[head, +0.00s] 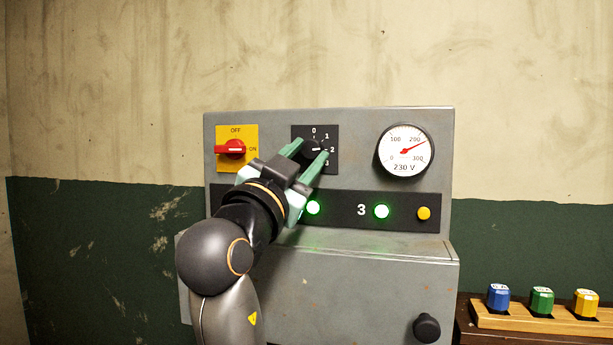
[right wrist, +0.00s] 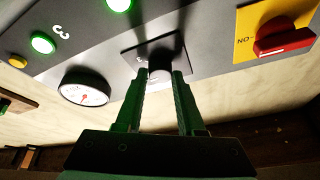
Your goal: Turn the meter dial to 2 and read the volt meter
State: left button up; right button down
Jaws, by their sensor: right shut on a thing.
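The black meter dial (head: 314,146) sits on a dark plate marked 0, 1, 2 and a partly hidden 3; its white mark points right, towards 2. My right gripper (head: 309,156) is shut on the dial, one finger on each side. The right wrist view shows the dial (right wrist: 162,66) between my right gripper's fingertips (right wrist: 160,76). The round white volt meter (head: 404,150) is right of the dial. Its red needle points up right, past 200 and short of 300, and its face reads 230 V. My left gripper is not in view.
A red switch (head: 231,148) on a yellow plate points to ON. Green lamps (head: 381,211) and a yellow button (head: 424,213) line the strip below. A black knob (head: 427,328) is lower right. A wooden rack (head: 510,318) holds coloured pieces at right.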

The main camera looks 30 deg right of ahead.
jog(key=shift+m, duration=0.6)
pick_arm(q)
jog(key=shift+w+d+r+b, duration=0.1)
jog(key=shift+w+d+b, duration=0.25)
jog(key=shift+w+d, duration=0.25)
pick_arm(e)
jog(key=shift+m+g, duration=0.3)
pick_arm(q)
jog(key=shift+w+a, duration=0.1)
pick_arm(e)
jog(key=c, duration=0.9)
grip_release()
jog(key=o, duration=0.4)
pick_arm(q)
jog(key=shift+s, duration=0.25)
pick_arm(e)
jog(key=shift+a, duration=0.1)
